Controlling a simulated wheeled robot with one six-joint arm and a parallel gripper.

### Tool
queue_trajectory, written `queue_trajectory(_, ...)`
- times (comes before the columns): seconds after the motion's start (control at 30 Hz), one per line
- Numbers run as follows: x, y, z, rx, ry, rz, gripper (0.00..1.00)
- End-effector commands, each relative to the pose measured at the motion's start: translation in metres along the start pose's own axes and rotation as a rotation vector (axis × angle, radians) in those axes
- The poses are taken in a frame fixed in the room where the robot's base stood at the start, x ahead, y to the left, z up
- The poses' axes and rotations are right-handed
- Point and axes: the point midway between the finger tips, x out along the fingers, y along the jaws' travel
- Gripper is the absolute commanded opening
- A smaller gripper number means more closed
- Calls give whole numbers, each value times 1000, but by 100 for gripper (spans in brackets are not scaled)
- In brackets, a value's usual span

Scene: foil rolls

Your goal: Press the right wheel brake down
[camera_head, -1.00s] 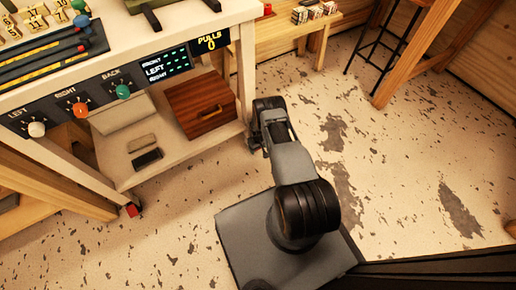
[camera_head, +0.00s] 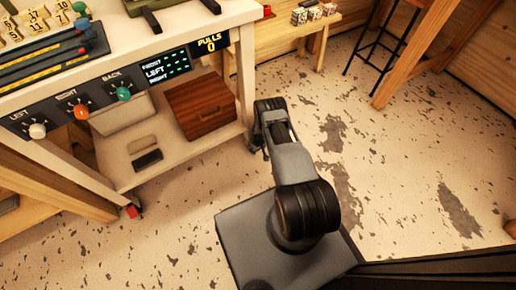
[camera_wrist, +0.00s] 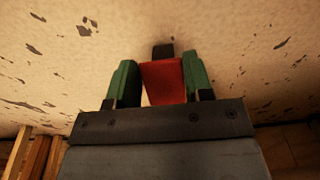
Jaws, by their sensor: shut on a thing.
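In the wrist view a red brake lever (camera_wrist: 163,84) lies between the two green fingers of my gripper (camera_wrist: 158,68). The fingers are shut on its sides. A small black part (camera_wrist: 163,51), perhaps the wheel, shows just beyond the red lever. In the head view my arm reaches down to the right front leg of the white cart (camera_head: 190,146) and hides the right wheel and its brake. The left wheel with its red brake (camera_head: 132,211) shows at the bottom of the cart's left leg. I cannot tell how far the held lever is tilted.
The cart's lower shelf holds a brown wooden box (camera_head: 200,108) and a dark block (camera_head: 147,160). Its front panel carries knobs and a display (camera_head: 166,66). A stool (camera_head: 385,45) and a low bench (camera_head: 285,30) stand behind. The speckled floor (camera_head: 410,150) to the right is clear.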

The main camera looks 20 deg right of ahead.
Motion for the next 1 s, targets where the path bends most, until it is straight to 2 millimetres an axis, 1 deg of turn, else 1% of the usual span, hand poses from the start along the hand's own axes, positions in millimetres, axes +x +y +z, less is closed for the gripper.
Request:
queue_trajectory(0.03,-3,-1,-1,2,30,2,23)
queue_trajectory(0.13,-4,-1,-2,2,76,2,23)
queue_trajectory(0.33,0,-1,-3,0,137,5,23)
queue_trajectory(0.6,6,1,-1,-2,163,10,23)
queue_trajectory(0.83,7,1,-1,-2,162,9,23)
queue_trajectory(0.87,7,1,0,-2,162,9,48)
queue_trajectory(1.0,8,1,0,0,161,10,61)
